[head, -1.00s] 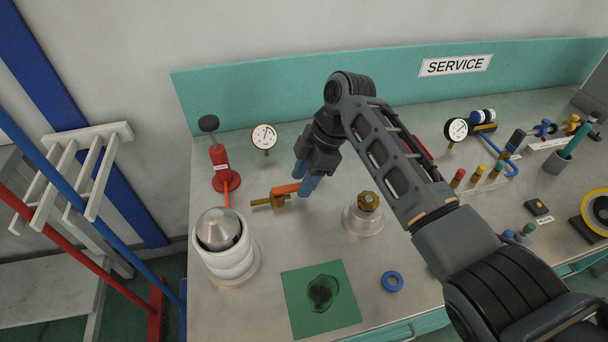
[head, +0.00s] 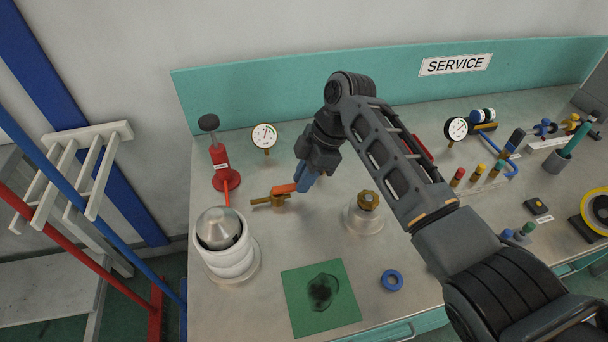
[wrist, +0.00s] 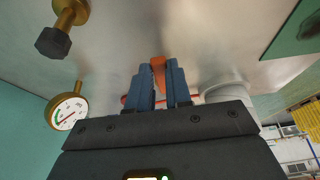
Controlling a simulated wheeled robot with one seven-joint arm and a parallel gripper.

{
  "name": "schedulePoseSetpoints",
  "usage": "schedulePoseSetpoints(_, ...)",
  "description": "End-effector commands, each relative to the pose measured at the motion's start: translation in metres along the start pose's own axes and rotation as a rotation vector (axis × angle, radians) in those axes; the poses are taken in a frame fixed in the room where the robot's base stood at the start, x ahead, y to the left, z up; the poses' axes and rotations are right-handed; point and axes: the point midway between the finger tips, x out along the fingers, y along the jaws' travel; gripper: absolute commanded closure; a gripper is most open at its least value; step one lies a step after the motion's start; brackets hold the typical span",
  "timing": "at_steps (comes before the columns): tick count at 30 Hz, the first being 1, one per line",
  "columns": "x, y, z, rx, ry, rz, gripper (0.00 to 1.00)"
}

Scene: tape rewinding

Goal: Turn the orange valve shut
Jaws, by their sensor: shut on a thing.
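The orange valve is a brass body (head: 277,200) with an orange lever handle (head: 284,188), low on the bench left of centre. The lever runs roughly in line with the brass pipe, pointing right toward my gripper. My gripper (head: 302,184) has blue fingers and comes down at the lever's right end. In the wrist view the orange lever (wrist: 158,72) stands between the two blue fingers (wrist: 158,85), which are closed on it. The part of the lever between the fingers is partly hidden in the head view.
A red hand pump (head: 222,168) and a gauge (head: 264,136) stand behind the valve. A green mat (head: 335,312) lies in front.

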Motion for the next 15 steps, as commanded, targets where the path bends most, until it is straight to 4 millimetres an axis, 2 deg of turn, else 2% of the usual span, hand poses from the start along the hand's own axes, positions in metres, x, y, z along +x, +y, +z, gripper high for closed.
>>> schedulePoseSetpoints(8,-0.002,-0.009,-0.002,0.116,0.001,0.047,1.0)
schedulePoseSetpoints(15,0.001,-0.021,-0.004,0.306,0.003,0.126,1.0)
